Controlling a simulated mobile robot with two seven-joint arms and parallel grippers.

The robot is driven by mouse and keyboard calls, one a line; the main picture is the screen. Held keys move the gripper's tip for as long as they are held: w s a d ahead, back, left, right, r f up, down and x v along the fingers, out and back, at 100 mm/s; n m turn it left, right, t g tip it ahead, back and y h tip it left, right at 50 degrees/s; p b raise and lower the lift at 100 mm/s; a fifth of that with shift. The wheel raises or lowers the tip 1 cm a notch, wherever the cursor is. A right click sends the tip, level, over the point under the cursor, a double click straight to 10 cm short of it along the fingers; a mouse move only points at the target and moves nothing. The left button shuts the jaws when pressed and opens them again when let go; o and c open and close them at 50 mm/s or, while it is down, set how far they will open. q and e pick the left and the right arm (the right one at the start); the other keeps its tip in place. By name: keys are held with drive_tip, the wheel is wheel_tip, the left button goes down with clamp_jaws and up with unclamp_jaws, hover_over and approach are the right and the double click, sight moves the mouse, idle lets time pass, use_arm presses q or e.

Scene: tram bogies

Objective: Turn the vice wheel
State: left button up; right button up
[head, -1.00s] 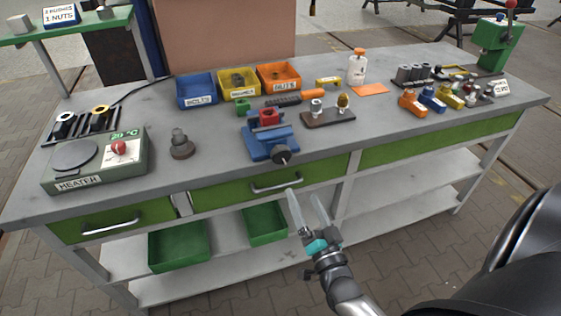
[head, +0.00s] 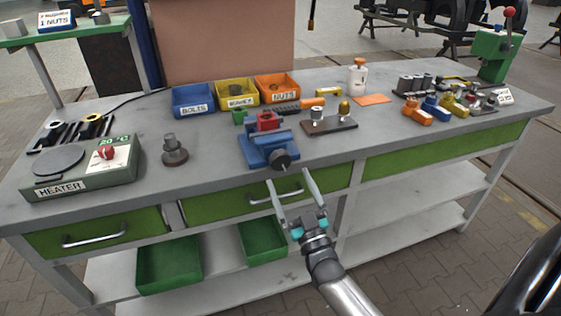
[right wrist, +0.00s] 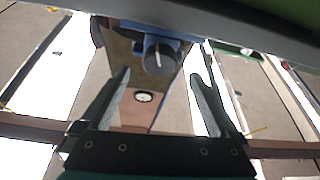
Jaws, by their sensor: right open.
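The blue vice (head: 262,143) stands at the front edge of the workbench, with a red part (head: 267,120) at its back jaw. Its dark round wheel (head: 280,160) faces the front, over the bench edge. My right gripper (head: 291,178) is open and empty, just in front of and below the wheel, with its fingers pointing at it. In the right wrist view the wheel (right wrist: 162,55) sits beyond the fingertips, roughly between them and apart from them. The blue vice body (right wrist: 150,33) shows above it. My left gripper is not in view.
The workbench has green drawers with handles (head: 275,197) just below the vice. A heater (head: 82,170) stands at the left, with a dark stepped part (head: 174,150) beside it. Blue, yellow and orange bins (head: 277,88) stand behind. A small fixture board (head: 328,126) lies right of the vice.

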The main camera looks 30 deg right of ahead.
sight(282, 164)
drive_tip(key=x, duration=0.5)
drive_tip(key=shift+w+r, duration=0.1)
drive_tip(key=shift+w, duration=0.25)
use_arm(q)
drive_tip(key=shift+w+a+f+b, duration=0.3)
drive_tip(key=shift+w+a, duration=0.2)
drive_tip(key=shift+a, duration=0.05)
use_arm(e)
drive_tip(key=shift+w+d+r, duration=0.1)
drive_tip(key=shift+w+r, duration=0.1)
drive_tip(key=shift+w, duration=0.3)
drive_tip(key=shift+c, duration=0.3)
drive_tip(key=c, duration=1.3)
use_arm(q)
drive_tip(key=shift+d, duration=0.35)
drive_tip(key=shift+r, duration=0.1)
use_arm(e)
drive_tip(key=shift+m, duration=0.5)
